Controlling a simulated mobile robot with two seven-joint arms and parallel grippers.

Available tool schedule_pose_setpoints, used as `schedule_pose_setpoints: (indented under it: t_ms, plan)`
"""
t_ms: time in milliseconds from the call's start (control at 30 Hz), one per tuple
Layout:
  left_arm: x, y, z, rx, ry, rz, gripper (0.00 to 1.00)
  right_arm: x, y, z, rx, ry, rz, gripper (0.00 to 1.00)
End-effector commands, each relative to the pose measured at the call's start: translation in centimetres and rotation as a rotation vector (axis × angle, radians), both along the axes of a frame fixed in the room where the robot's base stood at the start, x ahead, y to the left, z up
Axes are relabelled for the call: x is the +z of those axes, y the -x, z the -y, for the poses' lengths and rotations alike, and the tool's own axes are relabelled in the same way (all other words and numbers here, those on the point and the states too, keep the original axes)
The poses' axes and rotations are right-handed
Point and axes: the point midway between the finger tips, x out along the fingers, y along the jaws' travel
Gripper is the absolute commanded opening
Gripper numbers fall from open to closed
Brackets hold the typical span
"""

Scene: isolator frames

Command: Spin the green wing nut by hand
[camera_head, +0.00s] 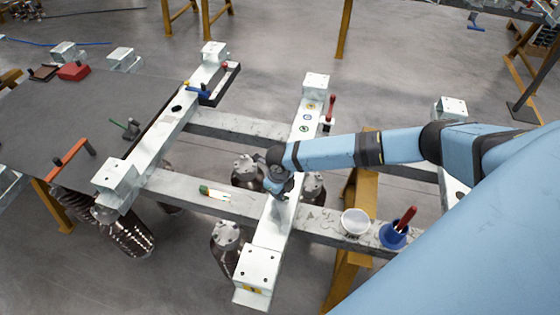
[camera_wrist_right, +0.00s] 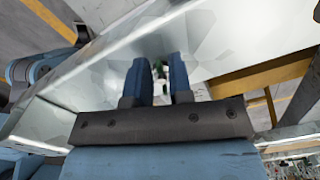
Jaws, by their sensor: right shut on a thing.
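My right gripper (camera_head: 279,194) is down at the top of the pale metal beam (camera_head: 259,262) in the middle of the head view. In the right wrist view its two blue fingers (camera_wrist_right: 160,62) are close together over the beam. A small piece with green and white on it (camera_wrist_right: 158,74), which looks like the green wing nut, shows between them, and the fingers are shut on it. Its wings and its turn angle are mostly hidden by the fingers. In the head view my gripper hides it. My left gripper is in neither view.
A white bowl (camera_head: 355,221) and a blue cup (camera_head: 393,235) with a red handle stand on the cross beam at right. A small green-ended item (camera_head: 210,192) lies on it at left. A dark table (camera_head: 60,115) with red and green tools stands far left.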

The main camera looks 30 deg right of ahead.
Motion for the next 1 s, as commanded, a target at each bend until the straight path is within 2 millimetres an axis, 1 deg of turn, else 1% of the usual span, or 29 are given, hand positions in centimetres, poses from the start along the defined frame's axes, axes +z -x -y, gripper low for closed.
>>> schedule_pose_setpoints:
  t_ms: [33, 200, 500, 600, 700, 1000]
  plan:
    - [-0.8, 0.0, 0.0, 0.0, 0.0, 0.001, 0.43, -0.5, 0.1, 0.0, 0.046, 0.002, -0.002, 0.0]
    - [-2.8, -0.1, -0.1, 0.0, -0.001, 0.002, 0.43, -0.7, 0.2, -0.2, 0.188, 0.001, 0.0, 0.0]
    - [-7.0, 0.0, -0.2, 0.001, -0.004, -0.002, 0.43, -0.7, 0.3, -0.4, 0.349, 0.002, -0.001, 0.0]
    - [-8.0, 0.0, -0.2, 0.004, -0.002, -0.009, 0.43, -0.6, 0.3, -0.4, 0.383, 0.002, -0.001, 0.0]
    - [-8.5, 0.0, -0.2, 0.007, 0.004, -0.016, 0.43, -0.6, 0.4, -0.5, 0.41, 0.0, -0.002, 0.0]
    - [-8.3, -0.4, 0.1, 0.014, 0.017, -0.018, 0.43, -0.3, 0.6, -0.6, 0.446, -0.001, -0.005, 0.0]
